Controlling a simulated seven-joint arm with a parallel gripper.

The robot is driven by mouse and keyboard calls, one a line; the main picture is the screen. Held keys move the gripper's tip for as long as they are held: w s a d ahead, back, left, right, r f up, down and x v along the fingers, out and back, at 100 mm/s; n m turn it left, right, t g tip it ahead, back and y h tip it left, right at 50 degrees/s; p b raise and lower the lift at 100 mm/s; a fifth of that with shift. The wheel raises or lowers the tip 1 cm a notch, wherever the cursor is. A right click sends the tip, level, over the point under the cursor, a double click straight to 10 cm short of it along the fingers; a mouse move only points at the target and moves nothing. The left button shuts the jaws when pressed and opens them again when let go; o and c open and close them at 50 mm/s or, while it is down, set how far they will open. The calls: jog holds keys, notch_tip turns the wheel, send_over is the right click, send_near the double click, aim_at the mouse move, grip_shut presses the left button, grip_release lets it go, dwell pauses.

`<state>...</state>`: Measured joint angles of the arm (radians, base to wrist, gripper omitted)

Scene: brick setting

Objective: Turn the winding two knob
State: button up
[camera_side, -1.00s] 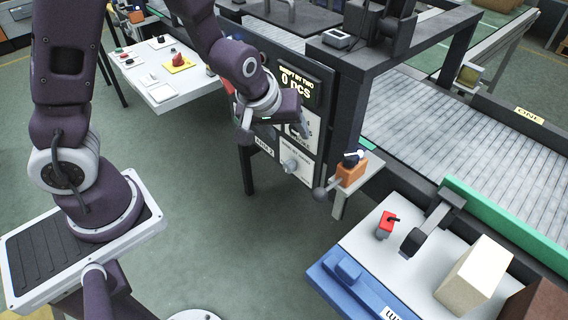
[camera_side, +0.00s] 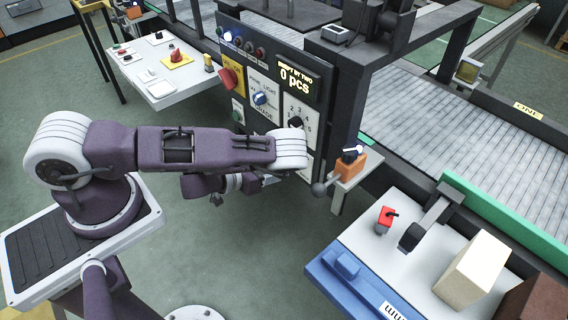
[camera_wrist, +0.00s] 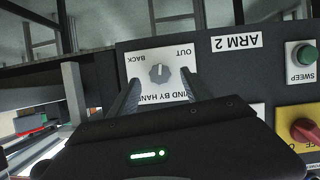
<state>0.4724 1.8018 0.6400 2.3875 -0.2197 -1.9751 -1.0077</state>
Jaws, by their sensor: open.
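The winding two knob (camera_wrist: 158,73) is a small grey knob on a white plate (camera_wrist: 172,58) lettered "WIND BY HAND", "BACK" and "OUT", upside down in the wrist view. My gripper (camera_wrist: 164,85) is open in the wrist view, one finger on each side of the knob in the picture. The fingers look apart from the knob; the exact distance to it is unclear. In the side view my arm covers the knob and most of my gripper, low in front of the dark panel (camera_side: 273,70).
On the panel are a green "SWEEP" button (camera_wrist: 302,53), a red switch on yellow (camera_wrist: 305,130), a blue light knob (camera_side: 260,98) and a "0 pcs" display (camera_side: 296,78). A ball-ended lever on an orange block (camera_side: 350,165) stands right of the panel.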

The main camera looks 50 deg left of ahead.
jog(key=shift+r+x, duration=0.2)
jog(key=shift+x, duration=1.9)
grip_shut()
